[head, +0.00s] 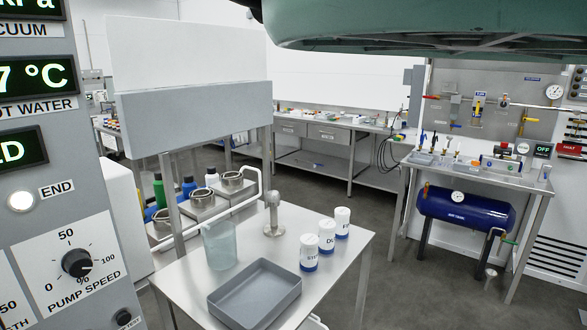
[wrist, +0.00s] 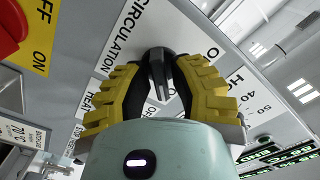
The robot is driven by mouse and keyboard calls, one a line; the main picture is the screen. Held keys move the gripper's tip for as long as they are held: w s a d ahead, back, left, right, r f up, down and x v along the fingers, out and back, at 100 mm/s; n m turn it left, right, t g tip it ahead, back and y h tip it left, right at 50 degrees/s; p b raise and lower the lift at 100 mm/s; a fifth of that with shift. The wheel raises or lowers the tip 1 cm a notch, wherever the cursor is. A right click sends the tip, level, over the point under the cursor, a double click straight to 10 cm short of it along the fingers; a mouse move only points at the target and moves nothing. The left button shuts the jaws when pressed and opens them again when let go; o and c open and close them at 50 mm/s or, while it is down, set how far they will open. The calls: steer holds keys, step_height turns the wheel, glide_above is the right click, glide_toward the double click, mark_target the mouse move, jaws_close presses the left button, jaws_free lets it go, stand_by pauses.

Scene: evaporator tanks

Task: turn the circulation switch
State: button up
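The circulation switch (wrist: 158,72) is a dark knob on a white plate lettered CIRCULATION, with part of an O mark showing to its right. It shows in the wrist view only. My gripper (wrist: 160,70) has two yellow ribbed fingers with dark inner pads. The fingertips lie on both sides of the knob and appear closed against it. The fingers and the pale green gripper body hide the lower part of the plate. My gripper is not visible in the head view.
A red control on a yellow ON plate (wrist: 41,30) is left of the gripper. A HEAT label (wrist: 92,100) is close by. In the head view, the pump speed knob (head: 77,263) is on the left panel. A steel table holds a grey tray (head: 256,295) and white jars.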

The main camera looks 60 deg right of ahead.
jaws_close()
steer(key=shift+r+n+p, duration=0.15)
steer(key=shift+n+p, duration=0.55)
steer(key=shift+p, duration=0.05)
steer(key=shift+n, duration=0.3)
steer(key=shift+n+p, duration=0.6)
steer(key=shift+p, duration=0.05)
steer(key=shift+f+n, duration=0.2)
steer(key=shift+n, duration=0.3)
